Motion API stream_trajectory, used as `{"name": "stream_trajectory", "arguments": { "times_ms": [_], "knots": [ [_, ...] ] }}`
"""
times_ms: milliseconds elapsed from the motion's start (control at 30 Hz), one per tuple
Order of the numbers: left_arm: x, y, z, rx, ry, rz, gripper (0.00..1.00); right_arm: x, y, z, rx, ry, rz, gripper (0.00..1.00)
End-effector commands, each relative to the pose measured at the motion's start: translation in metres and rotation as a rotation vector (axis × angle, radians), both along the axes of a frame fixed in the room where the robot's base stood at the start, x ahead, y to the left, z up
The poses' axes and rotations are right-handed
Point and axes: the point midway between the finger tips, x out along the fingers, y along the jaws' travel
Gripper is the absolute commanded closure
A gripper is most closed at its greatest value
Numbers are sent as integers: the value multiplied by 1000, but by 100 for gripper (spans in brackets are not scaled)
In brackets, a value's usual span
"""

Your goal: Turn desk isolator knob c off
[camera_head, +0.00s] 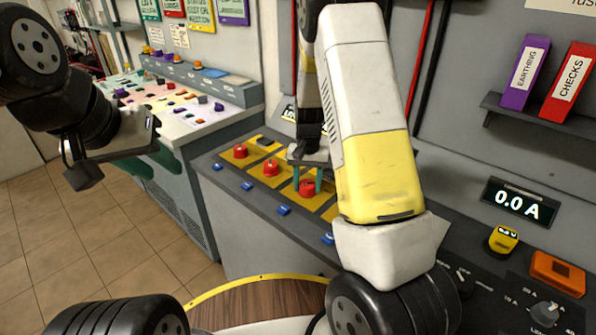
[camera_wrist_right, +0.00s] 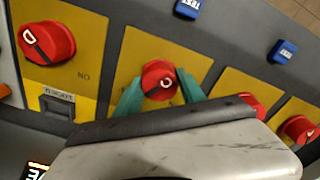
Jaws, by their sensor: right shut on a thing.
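Red knob c (camera_wrist_right: 160,80), with a dark bar and a letter on its face, sits on a yellow plate. My right gripper (camera_head: 307,178) has its teal fingertips on either side of it, shut on the knob, and also shows in the right wrist view (camera_wrist_right: 158,92). In the head view the knob (camera_head: 307,189) is the nearest visible red one, partly covered by a finger. The knob's bar is slanted. My left gripper (camera_head: 115,158) hangs at the left above the floor, away from the desk; its jaw opening is unclear.
Knob d (camera_wrist_right: 46,42) is on the neighbouring plate, with other red knobs (camera_head: 271,168) (camera_head: 240,151) in the same row. Blue TEST buttons (camera_head: 284,210) line the desk's front. A meter (camera_head: 519,200) reads 0.0 A. My right arm hides part of the desk.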

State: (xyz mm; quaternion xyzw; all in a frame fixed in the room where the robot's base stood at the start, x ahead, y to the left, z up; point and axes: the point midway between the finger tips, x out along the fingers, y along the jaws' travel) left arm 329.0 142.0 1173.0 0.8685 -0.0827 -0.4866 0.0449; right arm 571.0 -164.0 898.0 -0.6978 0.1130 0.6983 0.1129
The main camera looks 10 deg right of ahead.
Motion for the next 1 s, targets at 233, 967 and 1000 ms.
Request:
{"name": "stream_trajectory", "arguments": {
  "times_ms": [233,967,1000],
  "knots": [
    [0,0,0,0,0,0,64,1,0,1,0,-3,-135,94],
    [0,0,0,0,0,0,64,1,0,1,1,-3,-212,94],
    [0,0,0,0,0,0,64,1,0,1,1,-3,-212,45]
  ]
}}
